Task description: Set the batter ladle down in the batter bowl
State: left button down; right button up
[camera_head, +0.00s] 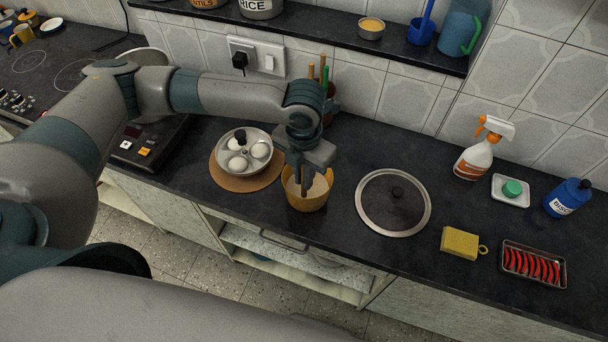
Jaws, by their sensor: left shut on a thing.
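The batter bowl (307,204) is a yellow-orange bowl with pale batter inside, standing on the dark counter in the middle of the view. My left gripper (304,184) points down over the bowl, with its fingertips at or just inside the rim. It is shut on the batter ladle, which is mostly hidden by the fingers and the bowl wall. I cannot tell whether the ladle touches the bowl's bottom. My right gripper is out of view.
Left of the bowl, a steel pan with white rounds (244,150) sits on a round brown mat (227,183).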

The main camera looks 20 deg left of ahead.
pick_arm(q)
jog(key=c, duration=1.7)
grip_release()
notch_tip(320, 180, up, 16)
jog(key=b, duration=0.3)
jog(key=shift+r, duration=0.15)
jog(key=shift+r+b, duration=0.3)
jog(key=shift+r, duration=0.25)
jog(key=shift+s, duration=0.1)
